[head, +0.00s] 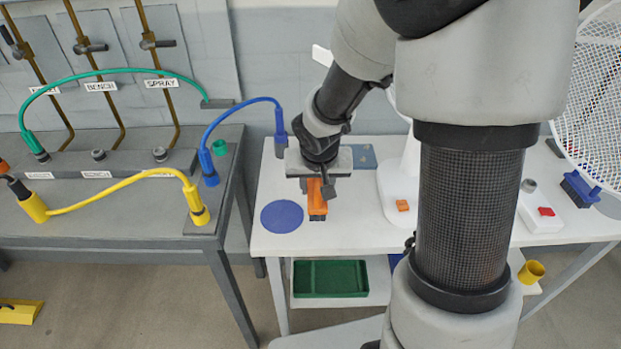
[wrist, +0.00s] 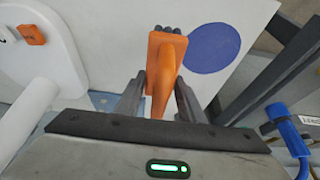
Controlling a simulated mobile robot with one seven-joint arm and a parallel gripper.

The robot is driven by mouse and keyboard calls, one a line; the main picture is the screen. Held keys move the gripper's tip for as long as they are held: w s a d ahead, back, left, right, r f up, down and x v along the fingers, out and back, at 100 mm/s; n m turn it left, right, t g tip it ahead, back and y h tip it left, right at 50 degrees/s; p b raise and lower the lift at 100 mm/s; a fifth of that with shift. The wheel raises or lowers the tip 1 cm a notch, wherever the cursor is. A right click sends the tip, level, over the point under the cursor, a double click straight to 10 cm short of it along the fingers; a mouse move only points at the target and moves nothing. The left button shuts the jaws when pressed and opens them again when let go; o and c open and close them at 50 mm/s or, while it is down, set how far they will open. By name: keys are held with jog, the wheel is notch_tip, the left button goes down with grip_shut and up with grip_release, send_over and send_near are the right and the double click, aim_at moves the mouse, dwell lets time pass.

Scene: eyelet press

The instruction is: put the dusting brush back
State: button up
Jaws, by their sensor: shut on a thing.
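The dusting brush (head: 317,200) has an orange body and handle with dark bristles at its lower end. My gripper (head: 318,184) is shut on its handle, over the white table. The brush is close to the right edge of a round blue mark (head: 282,216) on the tabletop; I cannot tell whether its bristles touch the table. In the wrist view the brush (wrist: 164,55) is between the two fingers of my gripper (wrist: 160,88), and the blue mark (wrist: 211,48) is bare, just right of it.
A white stand with an orange switch (head: 402,205) is to the right, partly behind my arm. A blue brush (head: 580,188) lies by a fan guard (head: 595,90). A grey bench (head: 110,240) with hoses is left. A green tray (head: 330,278) is on the lower shelf.

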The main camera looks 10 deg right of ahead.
jog(key=shift+f+b, duration=0.45)
jog(key=shift+f, duration=1.1)
jog(key=shift+f, duration=0.2)
jog(key=o, duration=0.9)
